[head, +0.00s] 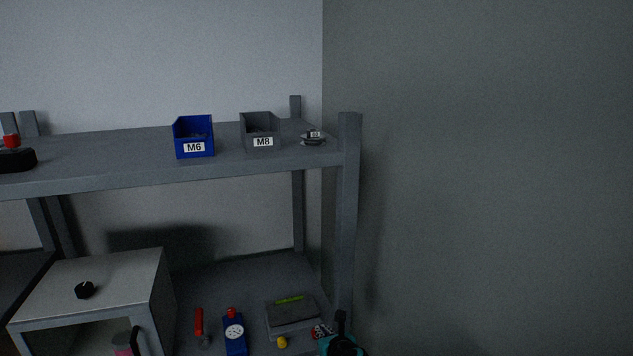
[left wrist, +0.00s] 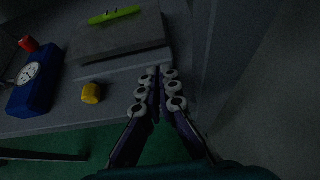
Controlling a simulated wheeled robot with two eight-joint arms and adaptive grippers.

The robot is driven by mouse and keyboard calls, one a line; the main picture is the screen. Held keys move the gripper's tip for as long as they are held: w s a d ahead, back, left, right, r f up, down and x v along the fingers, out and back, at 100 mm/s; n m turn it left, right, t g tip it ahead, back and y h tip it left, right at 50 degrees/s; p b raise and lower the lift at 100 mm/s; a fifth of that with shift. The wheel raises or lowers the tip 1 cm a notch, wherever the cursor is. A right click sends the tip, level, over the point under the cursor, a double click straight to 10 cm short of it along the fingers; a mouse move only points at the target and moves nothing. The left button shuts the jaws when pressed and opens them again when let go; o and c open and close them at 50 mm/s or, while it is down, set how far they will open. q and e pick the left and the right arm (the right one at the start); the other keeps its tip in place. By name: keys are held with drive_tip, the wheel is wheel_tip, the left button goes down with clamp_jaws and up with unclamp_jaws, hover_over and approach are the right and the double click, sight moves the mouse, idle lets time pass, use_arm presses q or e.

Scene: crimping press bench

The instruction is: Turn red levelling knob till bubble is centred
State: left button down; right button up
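A grey levelling plate (head: 293,318) lies on the lower shelf, with a green level vial (head: 289,299) on top. The vial also shows in the left wrist view (left wrist: 114,15), with dark marks; I cannot make out where the bubble is. A yellow knob (head: 282,342) is at the plate's front edge. A small red and white patch (head: 322,331) shows beside my left gripper (head: 341,330); I cannot tell if it is the red knob. In the left wrist view my left gripper (left wrist: 159,75) has its fingers together, empty, near the plate's front right corner. My right gripper is out of view.
A blue gauge (head: 235,333) with a red top and a red-handled tool (head: 199,322) lie left of the plate. A grey box frame (head: 150,290) stands further left. A shelf post (head: 347,220) rises close right. Bins M6 (head: 194,148) and M8 (head: 262,143) sit above.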

use_arm(q)
drive_tip(key=shift+d+r, duration=0.15)
drive_tip(key=shift+r, duration=0.15)
drive_tip(key=s, duration=0.2)
drive_tip(key=s+d, duration=0.1)
drive_tip(key=s, duration=0.2)
drive_tip(key=shift+s+d, duration=0.35)
drive_tip(key=shift+d, duration=0.05)
